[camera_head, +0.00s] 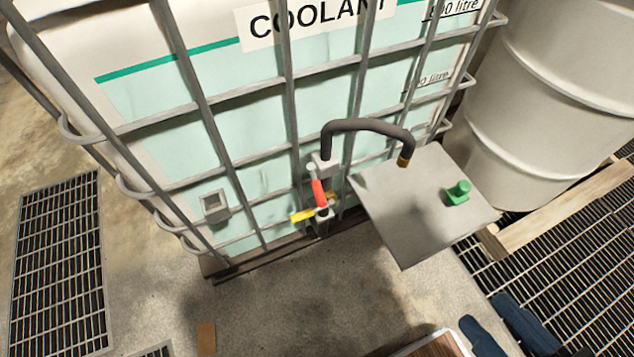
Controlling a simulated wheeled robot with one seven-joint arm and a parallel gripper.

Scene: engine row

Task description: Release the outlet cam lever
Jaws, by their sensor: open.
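The coolant tank (240,135) is a pale green container in a grey wire cage. Its outlet (323,220) is low on the front face, between cage bars. A red lever (318,192) stands roughly upright there, and a yellow lever (302,215) sticks out to the left below it. I cannot tell from the picture which of them is the cam lever. A dark hose (365,125) rises from the outlet fitting, arches right and ends in a brass-coloured tip (404,160) above a grey plate. My gripper is not in view.
The grey plate (405,225), with a green fitting (458,192) on it, stands close right of the outlet. A large pale drum (550,100) is at the right. Floor gratings (58,265) lie at both sides. Dark blue objects (525,322) lie at the lower right. Concrete in front is mostly clear.

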